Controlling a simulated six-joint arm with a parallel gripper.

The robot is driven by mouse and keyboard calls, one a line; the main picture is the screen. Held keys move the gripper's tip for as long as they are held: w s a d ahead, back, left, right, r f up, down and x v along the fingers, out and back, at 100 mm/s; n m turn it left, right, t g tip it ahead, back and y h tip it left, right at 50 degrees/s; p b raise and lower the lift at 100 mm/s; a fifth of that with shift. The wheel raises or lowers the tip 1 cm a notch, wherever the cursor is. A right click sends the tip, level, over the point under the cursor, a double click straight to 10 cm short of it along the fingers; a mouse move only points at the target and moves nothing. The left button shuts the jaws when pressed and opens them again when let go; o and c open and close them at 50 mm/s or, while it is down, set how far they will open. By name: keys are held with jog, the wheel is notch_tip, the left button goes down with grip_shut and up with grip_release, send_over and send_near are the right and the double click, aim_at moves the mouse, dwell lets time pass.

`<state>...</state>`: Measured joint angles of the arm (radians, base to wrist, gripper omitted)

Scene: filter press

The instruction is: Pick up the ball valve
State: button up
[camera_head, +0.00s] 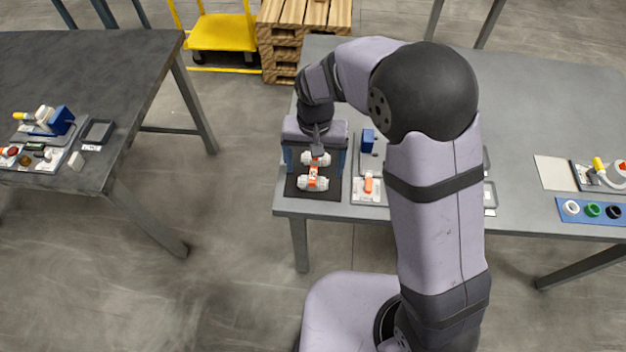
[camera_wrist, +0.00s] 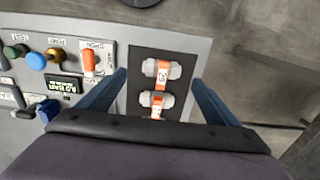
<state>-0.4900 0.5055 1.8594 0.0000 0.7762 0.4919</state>
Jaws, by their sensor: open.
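Two white-grey ball valves with orange handles lie on a black mat (camera_wrist: 143,58) at the left end of the table. In the wrist view the upper valve (camera_wrist: 175,71) has a numbered label on its handle, and the lower valve (camera_wrist: 146,100) lies just below it. In the head view they show as a front valve (camera_head: 313,183) and a back valve (camera_head: 323,160). My gripper (camera_head: 315,172) is over the mat with its blue fingers apart, one on each side of the valves. In the wrist view my gripper (camera_wrist: 158,78) holds nothing, and its palm cuts off the bottom of the picture.
Left of the mat in the wrist view is a grey panel with an orange switch (camera_wrist: 89,61), coloured knobs (camera_wrist: 36,60) and a blue-handled part (camera_wrist: 47,109). The table's edge lies just right of the mat there. Another table (camera_head: 150,75) stands at the left.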

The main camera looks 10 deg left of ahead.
aim_at(313, 174)
jog(key=shift+w+a+f+p, duration=0.15)
jog(key=shift+f+p, duration=0.35)
jog(key=shift+f, duration=1)
jog(key=shift+w+a+f+p, duration=0.1)
jog(key=shift+f+p, duration=0.4)
jog(key=shift+f, duration=1)
jog(key=c, duration=1.2)
